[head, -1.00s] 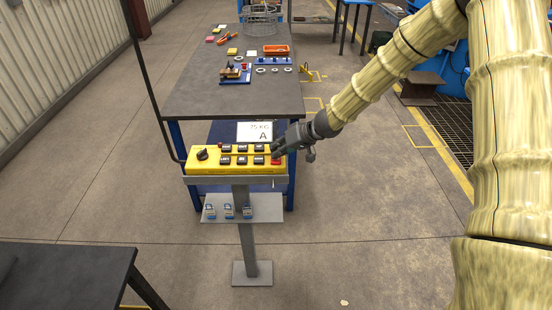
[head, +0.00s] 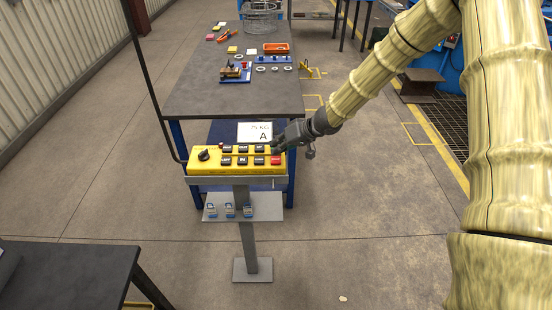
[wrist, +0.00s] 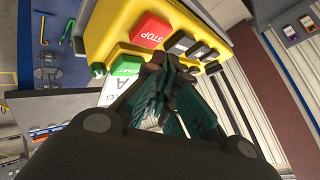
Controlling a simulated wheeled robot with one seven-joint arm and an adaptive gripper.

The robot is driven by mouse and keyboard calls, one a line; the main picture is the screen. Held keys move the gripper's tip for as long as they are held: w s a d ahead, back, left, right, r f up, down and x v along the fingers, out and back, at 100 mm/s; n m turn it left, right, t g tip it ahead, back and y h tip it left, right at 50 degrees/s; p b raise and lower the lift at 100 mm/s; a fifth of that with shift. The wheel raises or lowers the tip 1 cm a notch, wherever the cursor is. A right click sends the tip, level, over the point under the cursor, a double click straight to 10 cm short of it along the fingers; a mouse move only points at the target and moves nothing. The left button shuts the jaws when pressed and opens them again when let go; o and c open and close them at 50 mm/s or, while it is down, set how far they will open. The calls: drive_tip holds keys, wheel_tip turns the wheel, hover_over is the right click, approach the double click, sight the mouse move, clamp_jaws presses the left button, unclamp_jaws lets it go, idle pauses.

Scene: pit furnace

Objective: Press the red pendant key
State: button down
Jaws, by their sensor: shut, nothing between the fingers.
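The yellow pendant box (head: 232,169) sits on a grey post, with a black knob at its left and rows of dark keys. The red key (head: 276,160) is at its right end. In the wrist view the red key (wrist: 151,30) reads STOP, with a green START key (wrist: 125,69) beside it. My gripper (head: 276,149) is shut and empty at the box's right end, just beyond the red key in the head view. In the wrist view its fingertips (wrist: 160,62) are close to the red and green keys; I cannot tell whether they touch anything.
A white card marked A (head: 255,132) stands behind the box. A dark workbench (head: 225,98) with small parts lies beyond. A grey shelf (head: 265,207) with small devices is below the box. Another dark table (head: 65,275) is at front left.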

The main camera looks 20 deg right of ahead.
sight(277, 158)
drive_tip(key=shift+r+p, duration=2.35)
drive_tip(key=shift+p, duration=0.25)
